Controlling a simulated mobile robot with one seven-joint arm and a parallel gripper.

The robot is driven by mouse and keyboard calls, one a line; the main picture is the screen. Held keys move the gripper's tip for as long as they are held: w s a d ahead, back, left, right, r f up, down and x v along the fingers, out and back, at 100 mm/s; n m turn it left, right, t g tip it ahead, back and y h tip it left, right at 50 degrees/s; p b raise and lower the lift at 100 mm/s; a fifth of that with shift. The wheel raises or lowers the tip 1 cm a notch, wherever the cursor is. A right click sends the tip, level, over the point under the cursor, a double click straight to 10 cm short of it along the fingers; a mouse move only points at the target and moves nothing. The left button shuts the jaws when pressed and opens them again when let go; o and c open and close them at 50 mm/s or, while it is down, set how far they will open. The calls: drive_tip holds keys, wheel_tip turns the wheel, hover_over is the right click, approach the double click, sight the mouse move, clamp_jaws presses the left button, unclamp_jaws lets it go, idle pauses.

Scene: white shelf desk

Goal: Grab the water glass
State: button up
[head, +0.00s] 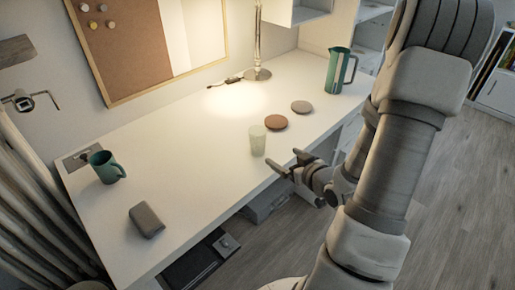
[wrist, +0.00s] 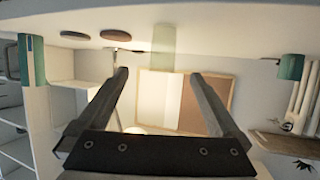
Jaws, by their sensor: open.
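The water glass (head: 257,140) is a pale greenish, translucent tumbler standing upright near the front edge of the white desk (head: 190,150). My gripper (head: 285,160) is just right of the glass in the head view, by the desk's front edge, its fingers pointing toward the glass. The gripper is open with nothing between its fingers. In the wrist view, which is upside down, the glass (wrist: 162,38) shows beyond the open fingertips (wrist: 159,75), roughly centred between them and apart from both.
Brown (head: 275,122) and grey (head: 301,107) discs lie behind the glass. A teal pitcher (head: 340,72) stands at the desk's far right end, a lamp (head: 257,74) at the back. A teal mug (head: 107,168) and grey block (head: 146,220) are left. Desk between mug and glass is clear.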

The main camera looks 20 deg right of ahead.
sight(261, 146)
drive_tip(key=b+x, duration=0.7)
drive_tip(key=x, duration=0.4)
drive_tip(key=shift+w+f, duration=0.15)
drive_tip(key=b+x, duration=0.1)
drive_tip(key=x, duration=0.1)
drive_tip(key=b+x, duration=0.1)
drive_tip(key=x, duration=0.1)
drive_tip(key=shift+a+f, duration=0.1)
drive_tip(key=shift+a, duration=0.3)
drive_tip(key=shift+w+f, duration=0.15)
drive_tip(key=shift+w, duration=0.4)
drive_tip(key=c, duration=1.6)
